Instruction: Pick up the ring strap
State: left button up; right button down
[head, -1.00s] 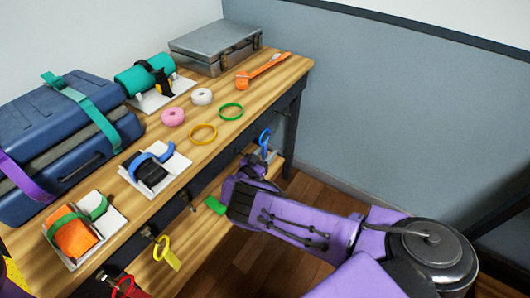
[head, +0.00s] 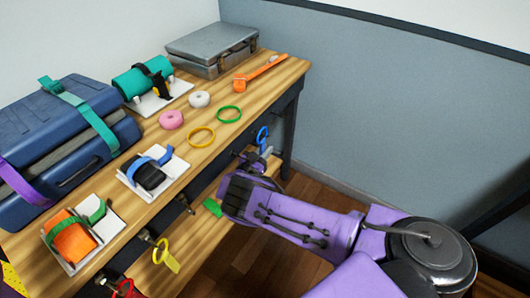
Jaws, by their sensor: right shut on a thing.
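A blue ring strap (head: 262,138) shows at the right end of the table's front side, its loop upright. My right gripper (head: 262,157) is at its lower part, just below the loop, and is shut on it. The fingertips are small and partly hidden by my purple wrist, so the exact grip is unclear. A yellow ring strap (head: 160,252) and a red one (head: 124,288) hang from hooks further left along the front. My left gripper is not in view.
The wooden table (head: 235,135) holds a blue suitcase (head: 60,135), a metal case (head: 212,50), an orange strap (head: 262,72), tape rolls, a yellow ring (head: 202,136) and a green ring (head: 229,113). Floor right of the table is clear.

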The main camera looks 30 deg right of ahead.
jog(key=s+d, duration=0.3)
jog(key=s, duration=0.5)
jog(key=s+d+r, duration=0.1)
jog(key=s+d, duration=0.3)
jog(key=s, duration=0.4)
jog(key=shift+s+r+p, duration=0.3)
jog(key=shift+s+p, duration=0.05)
